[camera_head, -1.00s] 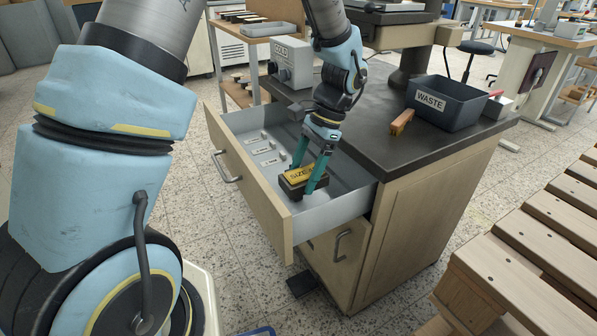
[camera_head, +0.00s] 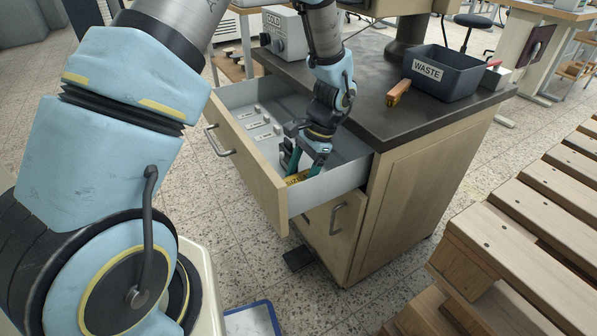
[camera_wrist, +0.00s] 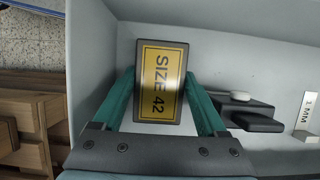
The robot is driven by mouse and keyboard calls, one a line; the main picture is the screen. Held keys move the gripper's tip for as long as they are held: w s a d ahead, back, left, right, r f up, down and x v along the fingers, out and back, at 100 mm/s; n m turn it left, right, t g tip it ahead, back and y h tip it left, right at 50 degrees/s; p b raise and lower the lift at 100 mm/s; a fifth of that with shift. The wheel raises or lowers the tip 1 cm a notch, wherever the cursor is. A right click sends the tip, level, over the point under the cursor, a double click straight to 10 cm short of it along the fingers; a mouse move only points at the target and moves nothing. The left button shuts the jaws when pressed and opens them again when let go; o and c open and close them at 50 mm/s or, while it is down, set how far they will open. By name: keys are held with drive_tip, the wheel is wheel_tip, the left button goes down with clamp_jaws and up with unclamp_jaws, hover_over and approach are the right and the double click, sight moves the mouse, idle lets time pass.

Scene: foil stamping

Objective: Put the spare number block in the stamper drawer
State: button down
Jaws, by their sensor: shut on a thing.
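The number block (camera_wrist: 160,85), a dark block with a yellow plate reading "SIZE 42", is between the green fingers of my gripper (camera_wrist: 161,92) in the wrist view. My gripper is shut on it. In the head view my gripper (camera_head: 297,166) reaches down into the open stamper drawer (camera_head: 256,175), and the block's yellow plate (camera_head: 297,178) shows low inside near the front right end. The drawer's grey walls surround the block in the wrist view. Whether the block touches the drawer floor cannot be told.
Several small labelled pieces (camera_head: 262,125) lie in the drawer's left part. Dark pieces (camera_wrist: 250,115) lie right of the block in the wrist view. The worktop (camera_head: 375,115) above holds a waste bin (camera_head: 445,75) and a wooden-handled brush (camera_head: 398,92). A wooden pallet (camera_head: 530,220) stands at right.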

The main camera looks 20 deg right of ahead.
idle(0.3)
drive_tip(key=shift+c, duration=1)
unclamp_jaws()
drive_tip(key=shift+f, duration=0.1)
drive_tip(key=p+v, duration=0.1)
drive_tip(key=v, duration=1.1)
drive_tip(key=shift+a, duration=0.1)
drive_tip(key=shift+r, duration=0.25)
